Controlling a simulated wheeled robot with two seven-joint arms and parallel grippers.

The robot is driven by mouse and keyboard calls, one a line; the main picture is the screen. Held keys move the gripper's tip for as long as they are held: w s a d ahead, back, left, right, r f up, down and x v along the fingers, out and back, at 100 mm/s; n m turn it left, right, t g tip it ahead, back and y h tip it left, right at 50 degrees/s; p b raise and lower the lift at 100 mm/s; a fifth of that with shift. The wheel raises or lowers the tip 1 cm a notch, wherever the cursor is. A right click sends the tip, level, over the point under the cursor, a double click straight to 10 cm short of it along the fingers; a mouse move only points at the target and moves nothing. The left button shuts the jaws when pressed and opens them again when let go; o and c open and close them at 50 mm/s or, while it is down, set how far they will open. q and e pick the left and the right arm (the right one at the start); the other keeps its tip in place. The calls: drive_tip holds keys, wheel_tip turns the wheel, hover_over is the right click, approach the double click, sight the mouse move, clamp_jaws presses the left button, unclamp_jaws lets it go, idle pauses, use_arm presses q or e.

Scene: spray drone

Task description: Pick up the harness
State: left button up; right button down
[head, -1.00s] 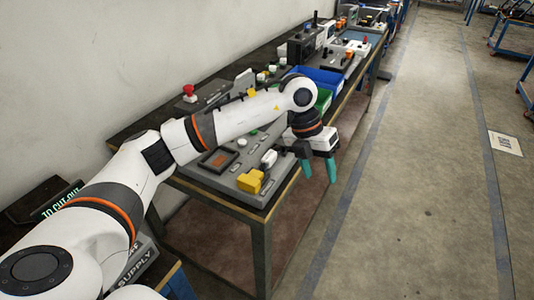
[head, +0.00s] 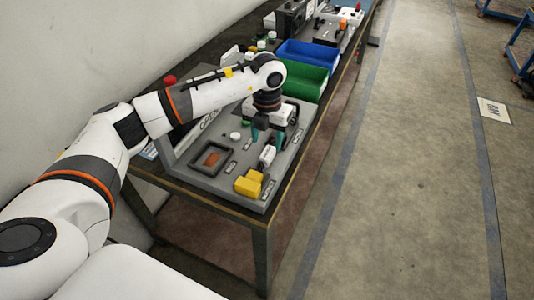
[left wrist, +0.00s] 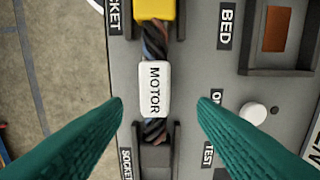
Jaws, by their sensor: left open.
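The harness shows in the left wrist view as a white block marked MOTOR (left wrist: 155,89) with dark twisted wires and a yellow connector (left wrist: 155,9) at the top. It lies along the grey panel between socket holders. In the head view its white block (head: 267,155) and yellow connector (head: 249,183) sit near the panel's front edge. My left gripper (head: 268,140) points down over the panel. In the left wrist view its green fingers (left wrist: 161,101) are apart, one on each side of the white block, not visibly touching it. My right gripper is not seen.
The grey panel (head: 208,181) lies on the table and has a recessed bed with a brown piece (head: 212,159) and a white knob (head: 235,136). Green (head: 304,82) and blue (head: 310,56) bins stand behind.

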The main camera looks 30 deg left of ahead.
sight(268, 152)
use_arm(q)
drive_tip(key=f, duration=0.1)
drive_tip(key=f+p, duration=0.1)
drive_tip(key=s+f, duration=0.1)
drive_tip(key=shift+d+f, duration=0.3)
drive_tip(key=shift+f, duration=0.3)
drive_tip(key=shift+w+f, duration=0.1)
drive_tip(key=shift+f, duration=0.1)
drive_tip(key=c, duration=1.1)
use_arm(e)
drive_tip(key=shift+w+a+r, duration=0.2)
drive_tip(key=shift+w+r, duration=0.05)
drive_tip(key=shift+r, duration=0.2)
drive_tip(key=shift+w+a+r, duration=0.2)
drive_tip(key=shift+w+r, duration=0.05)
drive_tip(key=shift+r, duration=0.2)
